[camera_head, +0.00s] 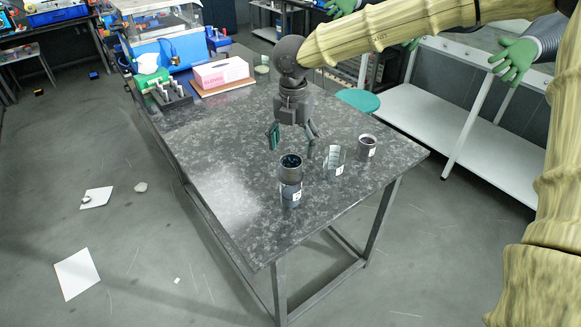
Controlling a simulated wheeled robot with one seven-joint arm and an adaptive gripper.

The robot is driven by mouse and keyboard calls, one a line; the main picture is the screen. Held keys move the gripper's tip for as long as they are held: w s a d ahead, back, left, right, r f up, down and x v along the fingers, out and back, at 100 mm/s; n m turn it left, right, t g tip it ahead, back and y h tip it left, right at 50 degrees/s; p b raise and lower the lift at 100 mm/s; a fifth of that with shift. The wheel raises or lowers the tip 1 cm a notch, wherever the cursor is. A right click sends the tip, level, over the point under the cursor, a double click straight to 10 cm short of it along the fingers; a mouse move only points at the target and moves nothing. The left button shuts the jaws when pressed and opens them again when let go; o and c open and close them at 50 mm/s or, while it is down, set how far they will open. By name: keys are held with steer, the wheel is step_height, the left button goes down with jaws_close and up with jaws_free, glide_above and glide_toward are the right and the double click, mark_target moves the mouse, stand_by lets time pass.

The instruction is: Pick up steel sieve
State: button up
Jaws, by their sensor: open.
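Several small cylindrical vessels stand near the front right of the dark speckled table (220,140). The nearest is a dark two-part stack; its upper part (290,170) has an open top with a bluish dark inside, and its lower part (290,194) carries a white label. To its right stand a shiny metal cylinder (334,163) and a smaller grey cup (367,147), both labelled. I cannot tell for sure which one is the steel sieve. My gripper (293,138) points down, open and empty, just behind and above the stack, its fingers apart.
A pink box (222,73) on a brown board, a rack of dark items (168,93) and a clear-topped blue case (160,35) occupy the table's far left. A teal round stool (358,101) and a white shelf bench (440,120) stand behind at right. The table's left front is clear.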

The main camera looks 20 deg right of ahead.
mark_target(292, 160)
steer(key=shift+w+f, duration=0.15)
steer(key=shift+f, duration=0.75)
steer(key=shift+f+p, duration=0.5)
steer(key=shift+a+f+p, duration=0.1)
steer(key=shift+f+p, duration=0.6)
steer(key=shift+f, duration=1.35)
steer(key=c, duration=1.1)
steer(key=shift+c, duration=0.2)
steer(key=shift+r, duration=0.1)
